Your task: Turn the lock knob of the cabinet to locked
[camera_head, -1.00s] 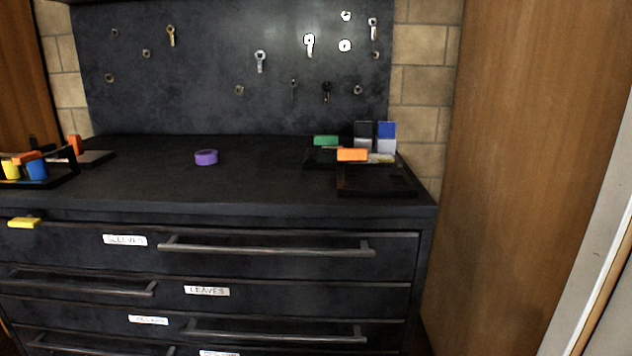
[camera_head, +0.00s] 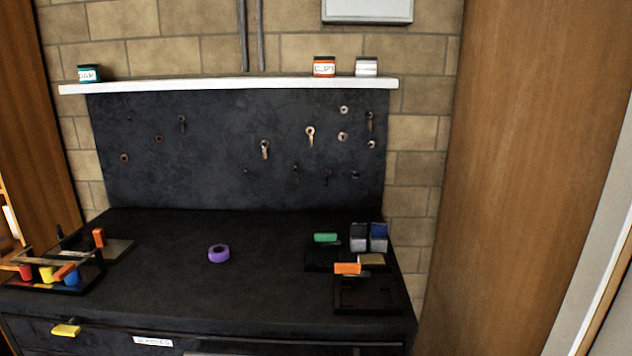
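No lock knob shows that I can make out. A dark drawer cabinet (camera_head: 190,325) with a black worktop stands ahead, and only its top drawer edge is in view. A grey wall box (camera_head: 367,10) is cut off by the top edge of the picture; whether it has a knob cannot be seen. Neither of my grippers is in view.
A purple tape roll (camera_head: 219,254) lies mid-worktop. Trays with coloured items stand at the left (camera_head: 62,272) and right (camera_head: 367,295). A white shelf (camera_head: 230,86) holds small boxes above a dark key board (camera_head: 215,150). A wooden panel (camera_head: 540,150) rises at the right.

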